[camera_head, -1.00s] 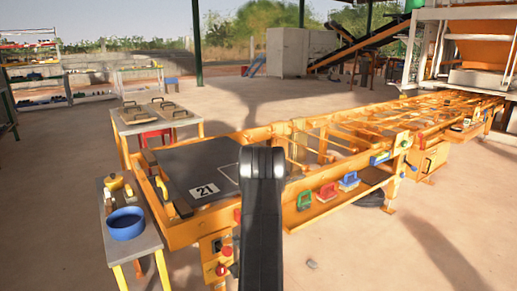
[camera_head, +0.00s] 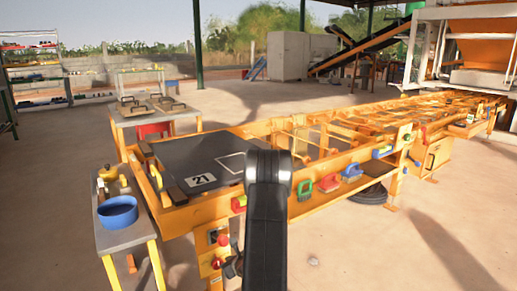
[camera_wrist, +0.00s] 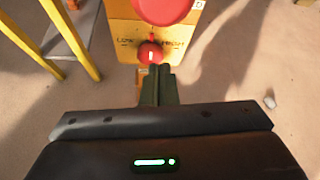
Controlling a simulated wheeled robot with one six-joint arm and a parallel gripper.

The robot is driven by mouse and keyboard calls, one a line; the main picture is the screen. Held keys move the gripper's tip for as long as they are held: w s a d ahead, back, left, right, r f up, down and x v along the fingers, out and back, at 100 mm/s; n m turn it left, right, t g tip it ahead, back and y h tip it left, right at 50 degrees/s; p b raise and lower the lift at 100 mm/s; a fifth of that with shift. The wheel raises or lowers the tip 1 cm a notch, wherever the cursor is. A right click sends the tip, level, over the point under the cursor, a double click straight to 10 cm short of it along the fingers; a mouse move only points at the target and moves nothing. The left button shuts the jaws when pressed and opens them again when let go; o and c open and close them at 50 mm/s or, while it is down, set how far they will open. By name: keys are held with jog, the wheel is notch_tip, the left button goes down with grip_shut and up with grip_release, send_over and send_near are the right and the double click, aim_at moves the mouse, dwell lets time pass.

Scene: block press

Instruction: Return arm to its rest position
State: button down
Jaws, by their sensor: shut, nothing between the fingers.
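My arm (camera_head: 268,215) rises from the bottom of the head view in front of the orange press line (camera_head: 330,187). My gripper (camera_wrist: 158,72) is shut and empty in the wrist view, its fingertips together. The fingers point at a red knob (camera_wrist: 150,52) on an orange panel (camera_wrist: 125,32); I cannot tell whether they touch it. A larger red button (camera_wrist: 163,6) is above the knob, cut by the picture's top edge. In the head view the button (camera_head: 223,240) and knob (camera_head: 217,264) are on the line's front leg, left of my arm.
A side table (camera_head: 140,236) with a blue bowl (camera_head: 117,213) stands at the left. A dark plate (camera_head: 215,160) marked 21 lies on the line's near end. Green, red and blue handled tools (camera_head: 328,183) sit along its front shelf. The floor (camera_head: 400,255) at right is mostly clear.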

jog(key=shift+f+t+b, duration=0.3)
jog(key=shift+f+b, duration=0.15)
jog(key=shift+r, duration=0.15)
